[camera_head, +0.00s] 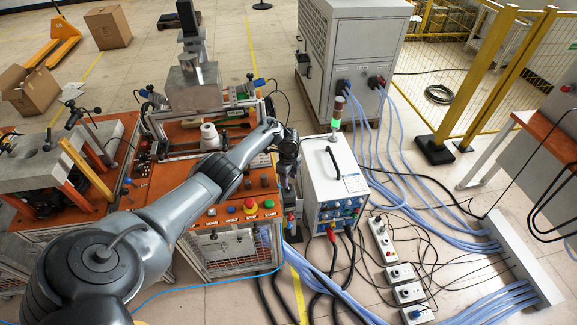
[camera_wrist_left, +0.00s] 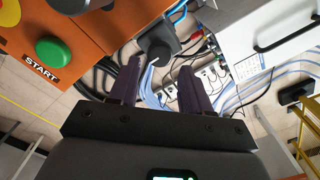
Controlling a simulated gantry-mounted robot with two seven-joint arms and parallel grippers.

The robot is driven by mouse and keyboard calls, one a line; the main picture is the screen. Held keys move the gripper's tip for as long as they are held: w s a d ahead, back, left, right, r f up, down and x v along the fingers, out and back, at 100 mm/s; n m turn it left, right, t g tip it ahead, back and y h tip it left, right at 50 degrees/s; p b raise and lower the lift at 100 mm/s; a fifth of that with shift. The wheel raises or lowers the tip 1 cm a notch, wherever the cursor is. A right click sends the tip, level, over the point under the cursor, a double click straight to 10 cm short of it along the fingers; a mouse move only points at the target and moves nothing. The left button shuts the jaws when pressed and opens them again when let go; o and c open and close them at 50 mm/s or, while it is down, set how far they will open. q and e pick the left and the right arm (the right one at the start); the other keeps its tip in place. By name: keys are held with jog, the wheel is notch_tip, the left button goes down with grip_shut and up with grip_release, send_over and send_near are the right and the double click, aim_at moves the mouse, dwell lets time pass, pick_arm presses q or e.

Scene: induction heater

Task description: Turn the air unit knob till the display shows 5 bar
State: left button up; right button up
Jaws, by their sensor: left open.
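The black round knob of the air unit (camera_wrist_left: 157,52) shows in the left wrist view, beyond and roughly between my fingertips. My left gripper (camera_wrist_left: 158,70) is open, with its two dark fingers apart. I cannot tell whether they touch the knob. In the head view my left gripper (camera_head: 288,160) is at the end of the arm, over the narrow gap between the orange bench and the white heater box. The air unit (camera_head: 291,196) is partly hidden below it there. I cannot read a pressure display. My right gripper is not in view.
The white heater box (camera_head: 332,180) stands just right of the gap. Blue hoses (camera_head: 400,190) and black cables run over the floor to the right.

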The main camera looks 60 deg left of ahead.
pick_arm(q)
notch_tip(320, 180, up, 6)
jog(key=p, duration=0.1)
jog(key=shift+r+p, duration=0.2)
jog(key=shift+p, duration=0.1)
dwell(0.3)
